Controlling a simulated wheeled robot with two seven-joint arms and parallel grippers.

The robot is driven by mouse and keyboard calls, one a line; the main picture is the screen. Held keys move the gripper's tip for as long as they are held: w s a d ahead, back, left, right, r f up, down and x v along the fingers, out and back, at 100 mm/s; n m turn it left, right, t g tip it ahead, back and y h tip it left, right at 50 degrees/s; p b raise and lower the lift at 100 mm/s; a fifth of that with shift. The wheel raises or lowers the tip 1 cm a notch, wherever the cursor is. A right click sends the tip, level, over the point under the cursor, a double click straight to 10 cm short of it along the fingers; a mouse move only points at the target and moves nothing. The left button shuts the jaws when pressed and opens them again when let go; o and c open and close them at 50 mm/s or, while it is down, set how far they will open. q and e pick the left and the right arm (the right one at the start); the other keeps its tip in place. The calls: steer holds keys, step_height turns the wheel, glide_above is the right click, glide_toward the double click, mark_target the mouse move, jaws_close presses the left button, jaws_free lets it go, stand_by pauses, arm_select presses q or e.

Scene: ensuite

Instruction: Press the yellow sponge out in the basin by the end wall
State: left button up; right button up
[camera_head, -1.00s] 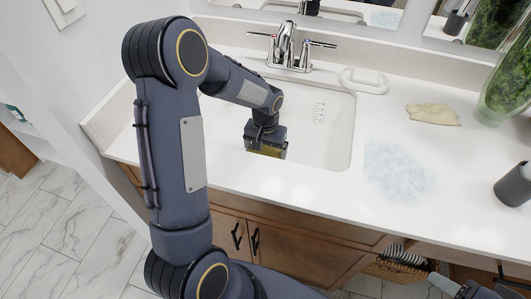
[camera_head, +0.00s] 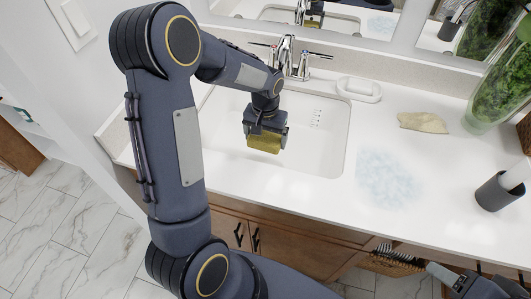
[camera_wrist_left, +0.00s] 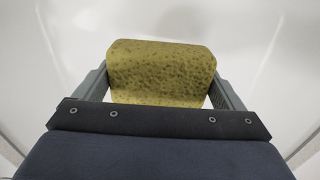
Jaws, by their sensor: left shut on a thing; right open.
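The yellow sponge (camera_head: 264,144) is held between the fingers of my left gripper (camera_head: 265,137), over the white basin (camera_head: 318,140) by the end wall. The left wrist view shows the porous sponge (camera_wrist_left: 160,72) gripped at both sides by the fingers, with white basin surface behind it. The sponge appears to be above the basin floor. My right gripper (camera_head: 458,284) is only partly seen at the lower right edge, away from the basin.
A chrome faucet (camera_head: 288,62) stands behind the basin. A white soap dish (camera_head: 359,89), a beige cloth (camera_head: 423,122), a bluish patch (camera_head: 388,176), a dark cup (camera_head: 497,192) and a glass vase of greenery (camera_head: 495,85) are on the counter to the right.

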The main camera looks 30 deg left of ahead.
mark_target(266, 135)
arm_select(q)
step_height(266, 135, up, 10)
steer(key=p, duration=0.7)
steer(key=shift+r, duration=0.25)
steer(key=d+f+m, duration=0.2)
steer(key=d+f, duration=0.4)
steer(key=d, duration=0.1)
steer(key=shift+s+d+f, duration=0.15)
steer(key=shift+s+d, duration=0.2)
steer(key=shift+s, duration=0.1)
